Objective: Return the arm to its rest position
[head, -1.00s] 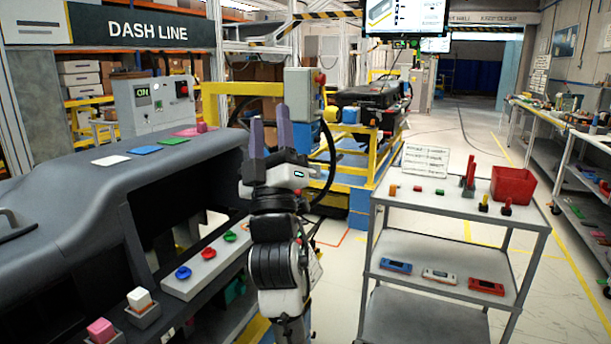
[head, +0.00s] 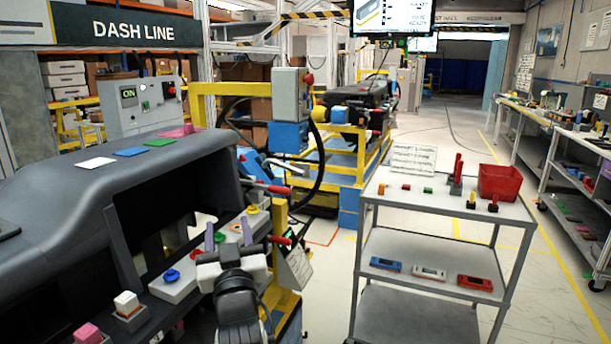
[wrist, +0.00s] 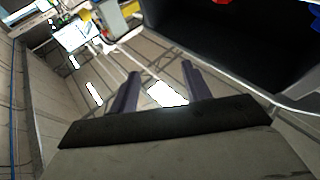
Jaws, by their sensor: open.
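My gripper (head: 228,236) is low in the head view, in front of the right end of the grey dashboard module (head: 95,205). Its two purple fingers point up and stand apart, with nothing held between them. My black and white wrist is below them, near the bottom edge.
A blue knob (head: 172,275) and a yellow knob (head: 252,209) sit along the strip. A yellow frame (head: 283,255) stands close right of my gripper. A grey cart (head: 440,205) with a red bin (head: 499,182) is further right. Floor shows between frame and cart.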

